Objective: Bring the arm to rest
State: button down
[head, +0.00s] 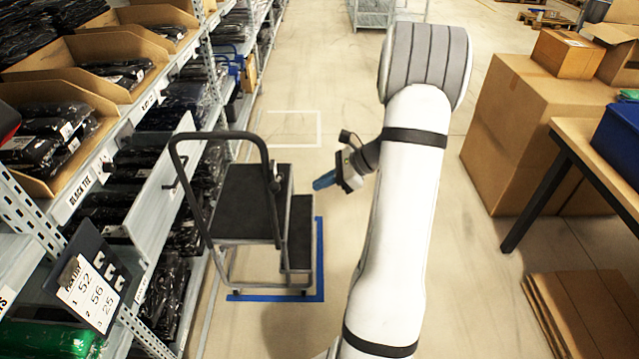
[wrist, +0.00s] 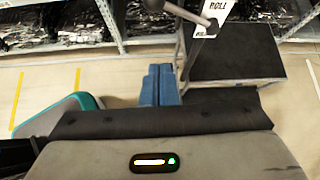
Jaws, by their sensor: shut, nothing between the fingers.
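My white arm rises through the middle of the head view and bends over at the top. My gripper (head: 325,181) hangs out to the left of the arm, with its blue fingers pointing left and slightly down. In the wrist view the two blue fingers of my gripper (wrist: 160,84) lie side by side, closed together with nothing between them. In the head view the gripper is in open air, just right of the step stool (head: 247,200); I cannot tell the exact gap. The stool's dark top step also shows in the wrist view (wrist: 235,52).
A shelf rack (head: 165,185) with bagged black garments and cardboard bins (head: 75,60) lines the left. Large cartons (head: 530,130) and a table (head: 585,140) with a blue bin (head: 620,140) stand on the right. Flat cardboard (head: 585,310) lies at lower right.

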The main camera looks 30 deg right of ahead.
jog(key=s+a+r+n+g+h+p, duration=0.3)
jog(key=s+a+r+n+h, duration=0.6)
jog(key=s+a+r+n, duration=0.8)
jog(key=s+a+n+p, duration=0.1)
jog(key=s+n, duration=0.2)
jog(key=n, duration=0.3)
jog(key=shift+a, duration=0.25)
